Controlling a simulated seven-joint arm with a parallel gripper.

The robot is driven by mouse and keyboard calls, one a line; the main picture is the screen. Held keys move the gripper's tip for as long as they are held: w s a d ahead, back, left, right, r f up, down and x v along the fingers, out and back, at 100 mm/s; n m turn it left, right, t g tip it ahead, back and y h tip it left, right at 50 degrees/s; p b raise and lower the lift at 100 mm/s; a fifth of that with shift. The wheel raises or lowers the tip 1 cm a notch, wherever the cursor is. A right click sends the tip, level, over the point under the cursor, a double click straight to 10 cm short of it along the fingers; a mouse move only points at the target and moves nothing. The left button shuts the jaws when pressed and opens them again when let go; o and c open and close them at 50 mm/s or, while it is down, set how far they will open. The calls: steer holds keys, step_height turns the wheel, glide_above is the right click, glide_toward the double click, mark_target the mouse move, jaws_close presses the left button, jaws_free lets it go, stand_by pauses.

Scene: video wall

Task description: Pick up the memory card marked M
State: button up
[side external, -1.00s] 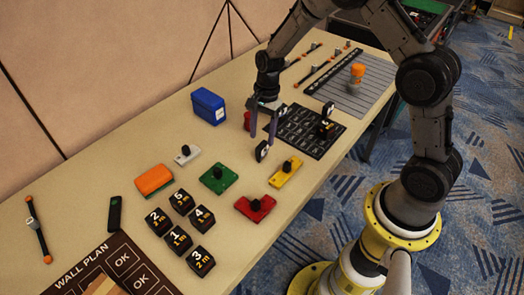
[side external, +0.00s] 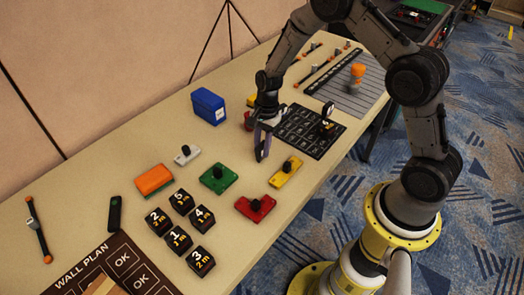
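My gripper (side external: 262,155) points down at the near-left corner of a black gridded tray (side external: 297,133). Its fingers look close together and low, where a small dark card with a white face stood a second before. That card is now hidden by the fingers, and I cannot tell whether they hold it. Another small upright dark piece with a yellow mark (side external: 326,126) stands on the tray's right part, and a further dark piece (side external: 328,109) is behind it. No letter M is readable at this size.
Yellow (side external: 286,172), red (side external: 255,208), green (side external: 219,180) and white (side external: 187,154) blocks with black knobs lie in front and left. A blue box (side external: 208,106) stands behind. Several numbered black cubes (side external: 181,239) and a wall plan board (side external: 110,265) are at the near left.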

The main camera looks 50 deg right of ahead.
jaws_close()
